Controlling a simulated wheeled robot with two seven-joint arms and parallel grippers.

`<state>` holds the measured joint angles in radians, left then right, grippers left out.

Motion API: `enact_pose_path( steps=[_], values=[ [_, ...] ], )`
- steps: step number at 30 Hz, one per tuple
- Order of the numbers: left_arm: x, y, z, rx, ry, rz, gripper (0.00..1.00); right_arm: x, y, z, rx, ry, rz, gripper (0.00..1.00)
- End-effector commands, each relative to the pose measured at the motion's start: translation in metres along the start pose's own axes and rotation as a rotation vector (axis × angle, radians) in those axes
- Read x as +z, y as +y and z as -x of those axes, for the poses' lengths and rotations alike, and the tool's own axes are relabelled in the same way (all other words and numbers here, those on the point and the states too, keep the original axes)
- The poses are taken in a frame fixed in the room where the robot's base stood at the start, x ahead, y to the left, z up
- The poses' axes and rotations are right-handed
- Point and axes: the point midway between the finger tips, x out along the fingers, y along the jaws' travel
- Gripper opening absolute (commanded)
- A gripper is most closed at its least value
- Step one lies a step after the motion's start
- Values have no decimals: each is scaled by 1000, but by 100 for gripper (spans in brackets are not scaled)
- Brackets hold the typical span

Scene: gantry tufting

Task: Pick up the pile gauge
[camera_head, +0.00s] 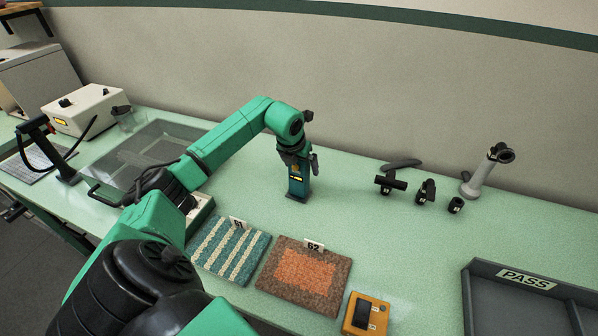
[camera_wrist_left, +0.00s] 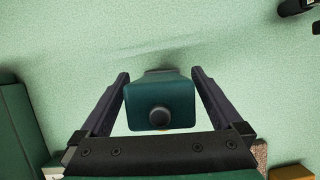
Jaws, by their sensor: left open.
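The pile gauge (camera_head: 297,187) is a teal, box-like device with a yellow-edged dark display. It stands upright on the green table near the middle of the head view. In the left wrist view its teal top with a round black knob (camera_wrist_left: 159,118) faces the camera. My left gripper (camera_head: 300,158) is above and around the upper part of the gauge. In the left wrist view its two dark fingers (camera_wrist_left: 160,75) are open, one on each side of the gauge, with a gap on both sides. My right gripper is not in view.
Two carpet samples marked 61 (camera_head: 230,250) and 62 (camera_head: 303,275) lie in front of the gauge. A yellow device (camera_head: 366,314) and a grey PASS tray (camera_head: 468,300) are at front right. Black fittings (camera_head: 391,183) and a grey stand (camera_head: 481,178) stand right. A clear-lidded case (camera_head: 150,150) is left.

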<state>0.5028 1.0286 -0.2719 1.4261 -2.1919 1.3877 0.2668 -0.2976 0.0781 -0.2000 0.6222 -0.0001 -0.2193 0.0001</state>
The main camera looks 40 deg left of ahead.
Motion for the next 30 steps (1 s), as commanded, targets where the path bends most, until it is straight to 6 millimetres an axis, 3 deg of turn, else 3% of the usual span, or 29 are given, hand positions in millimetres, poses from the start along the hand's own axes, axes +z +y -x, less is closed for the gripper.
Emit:
enact_pose_path(
  steps=[1,6,9,23,26,30],
  values=[
    [0,0,0,0,0,0,96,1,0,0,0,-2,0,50],
    [0,0,0,0,0,0,31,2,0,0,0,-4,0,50],
    [0,0,0,0,0,0,0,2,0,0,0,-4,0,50],
    [6,0,12,-1,-6,0,0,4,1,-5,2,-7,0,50],
    [14,0,29,-1,-10,0,0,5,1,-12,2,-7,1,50],
    [35,0,78,-3,-15,3,0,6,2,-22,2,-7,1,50]
  ],
)
